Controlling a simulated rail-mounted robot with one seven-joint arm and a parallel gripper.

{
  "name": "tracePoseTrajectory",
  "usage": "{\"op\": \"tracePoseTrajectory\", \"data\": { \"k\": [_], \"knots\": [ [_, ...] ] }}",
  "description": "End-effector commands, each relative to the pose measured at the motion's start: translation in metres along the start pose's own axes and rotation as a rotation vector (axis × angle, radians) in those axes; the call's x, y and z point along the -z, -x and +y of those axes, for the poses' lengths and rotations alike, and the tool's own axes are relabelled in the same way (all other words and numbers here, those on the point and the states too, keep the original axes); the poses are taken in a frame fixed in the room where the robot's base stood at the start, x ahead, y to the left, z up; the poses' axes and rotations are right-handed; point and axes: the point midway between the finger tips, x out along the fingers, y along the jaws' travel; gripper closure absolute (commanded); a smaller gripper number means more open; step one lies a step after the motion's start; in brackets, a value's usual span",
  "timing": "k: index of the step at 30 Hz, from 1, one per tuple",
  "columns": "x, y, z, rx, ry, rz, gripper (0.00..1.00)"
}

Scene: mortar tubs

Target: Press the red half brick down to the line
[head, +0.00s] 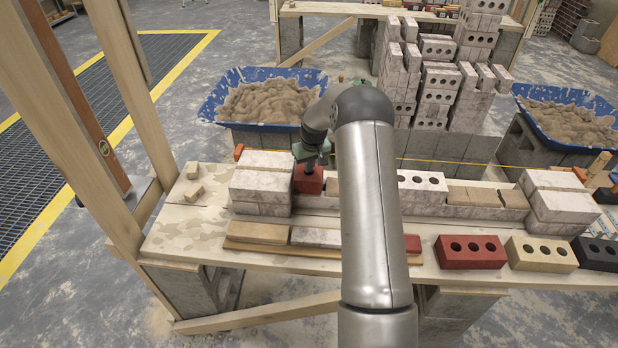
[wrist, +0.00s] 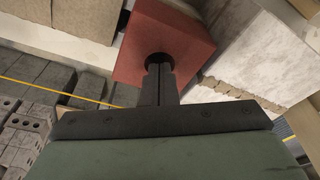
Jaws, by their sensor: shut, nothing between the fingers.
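The red half brick (head: 309,181) sits in the wall course just right of the stacked pale bricks at the left end. Its red top with a dark round hole shows in the wrist view (wrist: 190,30). My gripper (head: 308,163) is over this brick, fingers shut and pointing down at it. In the wrist view the closed fingertips (wrist: 158,62) are at the hole; I cannot tell whether they touch the brick. The line, a yellow string (head: 475,163), runs behind the wall and also shows in the wrist view (wrist: 65,93).
Pale bricks (head: 262,183) stand close to the left of the half brick. My arm covers the middle of the wall. Loose bricks, one a red three-hole brick (head: 470,251), lie along the front right. Mortar tubs (head: 212,98) and a tall brick stack (head: 437,75) stand behind.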

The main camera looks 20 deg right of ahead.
Motion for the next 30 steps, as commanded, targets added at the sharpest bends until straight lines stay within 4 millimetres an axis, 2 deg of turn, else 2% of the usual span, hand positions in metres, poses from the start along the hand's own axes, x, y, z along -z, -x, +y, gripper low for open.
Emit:
{"op": "tracePoseTrajectory", "data": {
  "k": [20, 30],
  "knots": [
    [-0.002, -0.002, 0.0, 0.002, 0.0, -0.007, 1.0],
    [0.004, 0.024, 0.0, 0.0, 0.0, -0.002, 1.0]
  ]
}}
